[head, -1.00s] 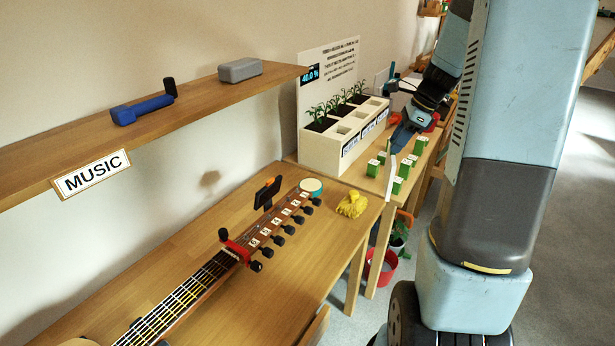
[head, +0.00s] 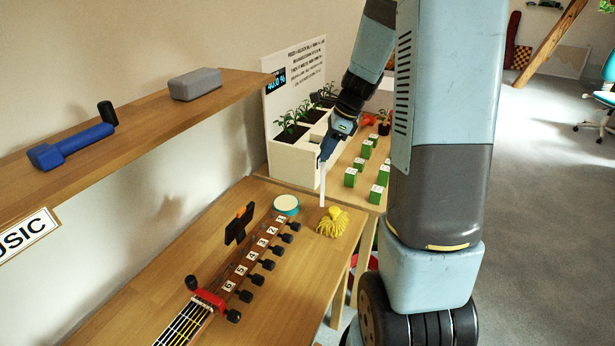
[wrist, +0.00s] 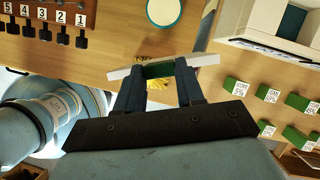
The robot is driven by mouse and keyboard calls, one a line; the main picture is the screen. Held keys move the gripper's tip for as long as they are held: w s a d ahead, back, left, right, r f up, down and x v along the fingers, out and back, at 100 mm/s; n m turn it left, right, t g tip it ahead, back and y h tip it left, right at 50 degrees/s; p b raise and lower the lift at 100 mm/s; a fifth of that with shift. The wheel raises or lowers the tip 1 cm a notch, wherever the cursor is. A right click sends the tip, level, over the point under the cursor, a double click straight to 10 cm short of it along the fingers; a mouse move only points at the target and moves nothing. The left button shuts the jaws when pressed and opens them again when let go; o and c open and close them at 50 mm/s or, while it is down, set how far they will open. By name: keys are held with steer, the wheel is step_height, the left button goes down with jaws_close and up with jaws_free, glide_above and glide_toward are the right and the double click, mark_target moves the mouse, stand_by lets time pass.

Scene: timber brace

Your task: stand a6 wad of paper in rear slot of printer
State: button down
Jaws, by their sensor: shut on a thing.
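My gripper (head: 325,158) hangs above the far end of the near table, by the planter, and points down. It is shut on a thin white wad of paper (head: 322,188), which hangs upright below the fingers. In the wrist view my gripper (wrist: 160,74) holds the wad edge-on, and its white ends (wrist: 206,61) stick out past both fingers. A green patch shows between the fingers; I cannot tell whether it belongs to the wad. I cannot make out a printer in either view.
A yellow tassel-like bundle (head: 333,222) and a round teal-rimmed tin (head: 286,205) lie close to the wad. A guitar headstock (head: 250,262) fills the near table's middle. The planter (head: 291,167) and several green blocks (head: 351,177) stand beyond. A shelf (head: 150,107) overhangs at left.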

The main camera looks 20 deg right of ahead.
steer(key=s+a+x, duration=0.1)
steer(key=x, duration=0.9)
steer(key=shift+w+a, duration=0.2)
steer(key=shift+a, duration=0.1)
steer(key=c, duration=0.7)
jaws_free()
steer(key=shift+r, duration=0.1)
